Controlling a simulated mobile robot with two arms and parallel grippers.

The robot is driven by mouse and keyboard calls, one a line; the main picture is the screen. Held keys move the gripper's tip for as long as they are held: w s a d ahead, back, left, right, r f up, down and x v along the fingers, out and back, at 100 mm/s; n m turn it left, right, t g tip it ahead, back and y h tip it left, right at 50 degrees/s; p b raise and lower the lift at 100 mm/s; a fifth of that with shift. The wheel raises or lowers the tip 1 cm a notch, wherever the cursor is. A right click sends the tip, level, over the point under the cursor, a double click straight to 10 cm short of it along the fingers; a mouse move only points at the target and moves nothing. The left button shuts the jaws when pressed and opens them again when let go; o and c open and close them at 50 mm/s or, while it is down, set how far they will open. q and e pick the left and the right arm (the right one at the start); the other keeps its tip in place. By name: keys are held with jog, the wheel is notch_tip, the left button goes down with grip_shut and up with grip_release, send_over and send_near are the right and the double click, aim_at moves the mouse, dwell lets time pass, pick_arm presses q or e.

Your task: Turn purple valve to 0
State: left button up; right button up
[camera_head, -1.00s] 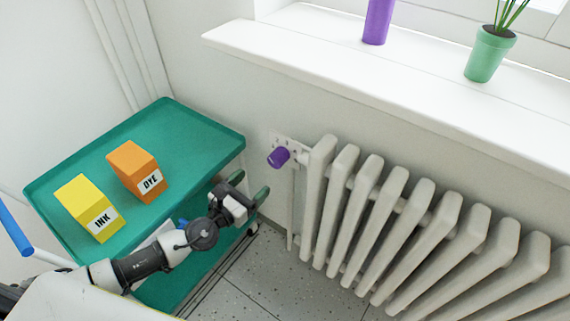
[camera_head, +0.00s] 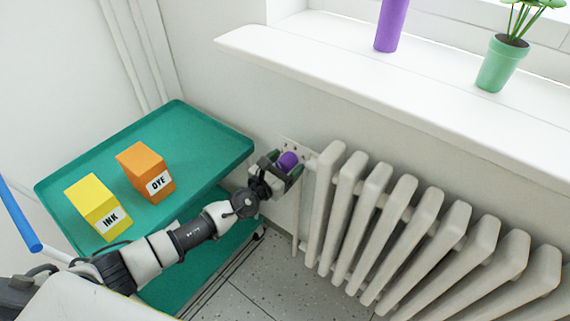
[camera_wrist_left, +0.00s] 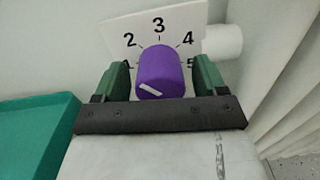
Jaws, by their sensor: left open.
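The purple valve (camera_head: 287,160) sits at the left end of the radiator, in front of a white dial plate (camera_head: 297,147). In the left wrist view the purple valve (camera_wrist_left: 160,72) shows a white pointer line toward its lower left. The dial plate (camera_wrist_left: 190,25) shows 2, 3, 4 and a partly hidden 5; a mark at the left is mostly covered by a finger, and no 0 is visible. My left gripper (camera_head: 282,170) is open, its green fingers on either side of the valve; it also shows in the left wrist view (camera_wrist_left: 161,80). Small gaps show beside the knob. My right gripper is not in view.
The white radiator (camera_head: 400,210) stands right of the valve. A green cart (camera_head: 205,125) with a yellow ink box (camera_head: 95,205) and an orange dye box (camera_head: 145,170) stands at the left. The windowsill (camera_head: 400,85) juts out above.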

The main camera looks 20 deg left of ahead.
pick_arm(q)
jog(key=shift+c, duration=0.2)
jog(key=c, duration=0.9)
